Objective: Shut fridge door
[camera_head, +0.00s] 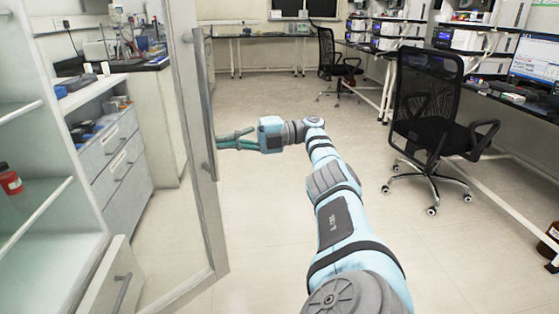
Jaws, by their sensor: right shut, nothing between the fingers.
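The fridge door (186,90) stands open. It is a tall glass panel in a pale frame, with a long grey vertical handle (203,100) on its right edge. The fridge interior (40,225), with white shelves, shows at the left. My right gripper (219,142) is shut and empty, with its fingertips close to the door's outer edge just right of the handle. I cannot tell whether they touch the door. My left gripper is not in view.
A red-capped bottle (10,180) stands on a fridge shelf. A black office chair (430,125) stands at the right by the desks, and another chair (334,62) is farther back. The floor (270,220) around my right arm is clear.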

